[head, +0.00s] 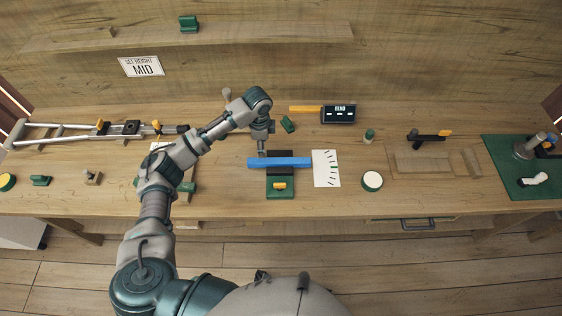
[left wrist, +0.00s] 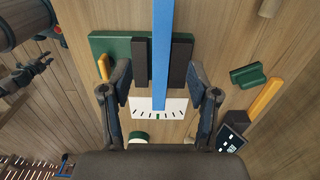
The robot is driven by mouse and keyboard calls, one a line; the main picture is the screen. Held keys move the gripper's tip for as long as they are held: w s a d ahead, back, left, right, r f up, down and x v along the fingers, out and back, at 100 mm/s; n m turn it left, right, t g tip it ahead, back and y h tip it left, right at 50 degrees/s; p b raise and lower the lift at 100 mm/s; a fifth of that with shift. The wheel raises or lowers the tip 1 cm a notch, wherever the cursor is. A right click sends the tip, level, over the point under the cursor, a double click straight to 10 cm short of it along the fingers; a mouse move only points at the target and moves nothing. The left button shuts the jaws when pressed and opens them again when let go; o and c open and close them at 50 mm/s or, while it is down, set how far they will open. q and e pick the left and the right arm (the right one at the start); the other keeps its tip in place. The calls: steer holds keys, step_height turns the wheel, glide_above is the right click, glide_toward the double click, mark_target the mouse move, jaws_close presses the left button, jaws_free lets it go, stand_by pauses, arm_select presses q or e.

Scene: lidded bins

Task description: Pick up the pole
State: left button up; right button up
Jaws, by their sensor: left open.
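A long blue bar (head: 280,162), which I take to be the pole, lies across a green base (head: 280,194). In the left wrist view the blue bar (left wrist: 162,55) runs from the top edge down over a white marked card, between two dark blocks on the green base (left wrist: 110,43). My left gripper (head: 263,152) is over the bar, left of its middle in the head view. In the wrist view its fingers (left wrist: 160,95) are open and spread on both sides of the bar, with gaps showing. Height above the bar is unclear. My right gripper is not clearly seen.
The white marked card (head: 326,168) lies at the bar's right end. A small green block (head: 288,124) is close behind the gripper. A crutch (head: 85,130) lies left. A round white-topped piece (head: 372,181) is right.

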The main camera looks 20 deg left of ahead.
mark_target(262, 160)
arm_select(q)
steer(key=f, duration=0.3)
steer(key=shift+w+a+f, duration=0.15)
steer(key=shift+a+f, duration=0.15)
steer(key=shift+f, duration=0.1)
steer(key=shift+a+f, duration=0.2)
steer(key=shift+f, duration=0.35)
steer(key=shift+a+f, duration=0.15)
steer(key=shift+f, duration=0.4)
steer(key=f, duration=0.1)
steer(key=d+f, duration=0.1)
steer(key=f, duration=0.1)
steer(key=shift+f, duration=0.6)
steer(key=shift+a, duration=0.15)
jaws_close()
arm_select(e)
steer(key=shift+w+a, duration=0.4)
steer(key=shift+w, duration=0.4)
